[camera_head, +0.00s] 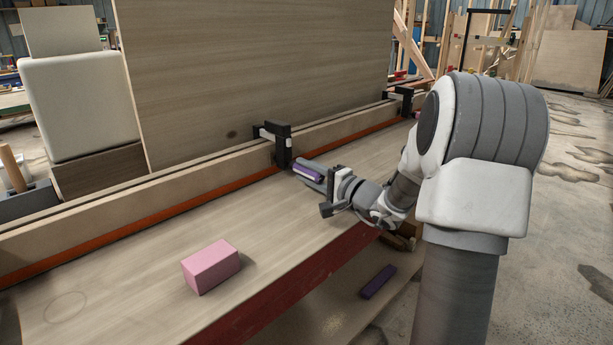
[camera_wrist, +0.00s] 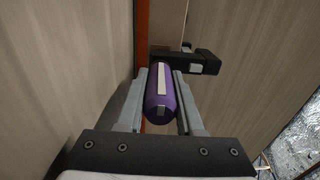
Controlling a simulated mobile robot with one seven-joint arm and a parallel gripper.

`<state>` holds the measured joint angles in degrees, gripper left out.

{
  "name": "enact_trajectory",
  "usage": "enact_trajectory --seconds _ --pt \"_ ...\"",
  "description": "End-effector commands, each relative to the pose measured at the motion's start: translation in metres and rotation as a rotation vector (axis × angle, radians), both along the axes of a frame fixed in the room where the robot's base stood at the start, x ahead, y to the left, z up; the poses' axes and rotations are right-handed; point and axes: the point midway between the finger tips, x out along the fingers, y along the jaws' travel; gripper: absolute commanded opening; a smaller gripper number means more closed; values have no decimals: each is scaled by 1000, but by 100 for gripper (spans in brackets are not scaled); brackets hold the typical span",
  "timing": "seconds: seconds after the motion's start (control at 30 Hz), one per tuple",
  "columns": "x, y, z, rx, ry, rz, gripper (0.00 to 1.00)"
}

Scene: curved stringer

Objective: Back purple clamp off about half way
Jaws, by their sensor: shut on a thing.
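The purple clamp shows in the head view as a black body (camera_head: 284,145) over the long wooden rail, with a purple handle (camera_head: 305,173) sticking out towards me. In the wrist view the purple handle (camera_wrist: 158,110) has pale strips and lies between the two grey fingers, and the black clamp body (camera_wrist: 198,62) is beyond it. My gripper (camera_head: 315,175) is shut on the handle, also seen in the wrist view (camera_wrist: 160,85). The clamp's screw and its contact with the rail cannot be made out.
A second black clamp (camera_head: 403,98) sits farther along the rail (camera_head: 120,198). A pink block (camera_head: 211,267) stands on the bench (camera_head: 130,285) at front left. A dark purple bar (camera_head: 378,281) lies lower, beyond the bench edge. A tall wooden panel (camera_head: 250,60) rises behind the rail.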

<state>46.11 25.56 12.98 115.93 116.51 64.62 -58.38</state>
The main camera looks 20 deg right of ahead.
Motion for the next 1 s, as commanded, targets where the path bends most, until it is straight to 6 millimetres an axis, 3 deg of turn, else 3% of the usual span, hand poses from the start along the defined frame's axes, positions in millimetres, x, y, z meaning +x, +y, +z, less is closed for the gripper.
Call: enact_trajectory --seconds 0.43,0.47,0.6,1.0 --pt "0 0 0 -8 -3 0 0" --pt "0 0 0 -8 -3 0 41" --pt "0 0 0 -8 -3 0 66" --pt "-7 -3 1 -7 -1 -1 66"
